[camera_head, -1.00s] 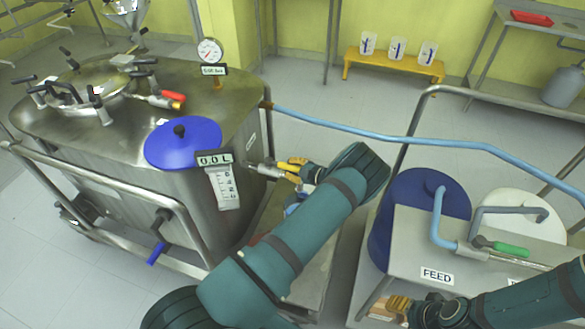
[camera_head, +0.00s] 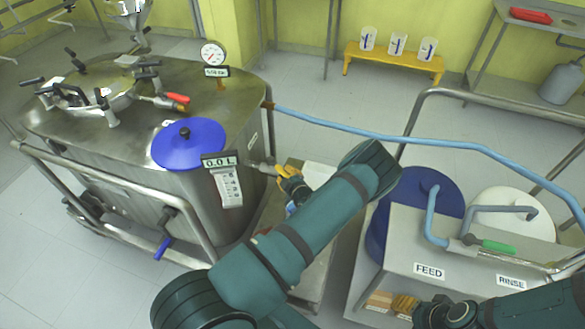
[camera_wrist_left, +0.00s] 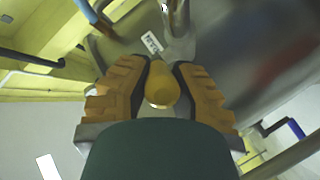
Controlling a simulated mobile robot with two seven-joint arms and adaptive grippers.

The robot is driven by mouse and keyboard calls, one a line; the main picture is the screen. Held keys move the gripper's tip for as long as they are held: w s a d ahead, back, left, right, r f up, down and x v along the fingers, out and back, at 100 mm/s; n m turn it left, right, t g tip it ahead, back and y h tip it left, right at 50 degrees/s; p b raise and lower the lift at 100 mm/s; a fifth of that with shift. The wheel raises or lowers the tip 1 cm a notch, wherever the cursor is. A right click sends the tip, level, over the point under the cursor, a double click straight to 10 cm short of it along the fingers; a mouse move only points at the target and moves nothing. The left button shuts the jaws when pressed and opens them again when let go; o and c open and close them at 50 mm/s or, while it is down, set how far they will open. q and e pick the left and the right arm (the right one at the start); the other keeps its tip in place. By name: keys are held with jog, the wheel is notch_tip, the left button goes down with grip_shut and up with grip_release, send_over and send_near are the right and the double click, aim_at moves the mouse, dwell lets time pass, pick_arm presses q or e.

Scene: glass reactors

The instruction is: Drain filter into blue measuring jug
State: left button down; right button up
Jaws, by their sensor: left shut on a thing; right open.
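The filter is a steel vessel (camera_head: 130,190) at left, with a blue disc (camera_head: 188,145) and a "0.0 L" display (camera_head: 220,161) above a scale strip. A short outlet with a yellow valve handle (camera_head: 281,170) sticks out of its right side. My left gripper (camera_head: 288,178) is shut on this handle; in the left wrist view the yellow handle (camera_wrist_left: 162,85) sits between the orange fingers. A small patch of blue shows below the gripper; my arm hides most of it, so I cannot tell whether it is a jug.
Several pale jugs with blue marks (camera_head: 398,45) stand on a yellow bench (camera_head: 392,64) at the back. A blue hose (camera_head: 380,138) runs rightward from the vessel. The FEED and RINSE cart (camera_head: 460,265) with blue and white drums stands at right. Open floor lies behind.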

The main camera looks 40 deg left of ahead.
pick_arm(q)
jog(key=shift+s+a+m+t+h+p, duration=0.55)
jog(key=shift+s+m+t+h+p, duration=0.2)
jog(key=shift+m+t+h, duration=0.45)
jog(key=shift+s+a+m+t+h+p, duration=0.55)
jog(key=shift+s+m+t+h, duration=0.3)
jog(key=shift+m+t+h, duration=0.3)
jog(key=shift+s+a+m+t+h+p, duration=0.5)
jog(key=shift+s+m+t+h+p, duration=0.4)
jog(key=shift+m, duration=0.45)
jog(key=shift+w+h, duration=0.1)
jog(key=shift+h, duration=0.25)
jog(key=c, duration=0.8)
grip_release()
jog(key=shift+o, duration=0.2)
jog(key=v, duration=1.2)
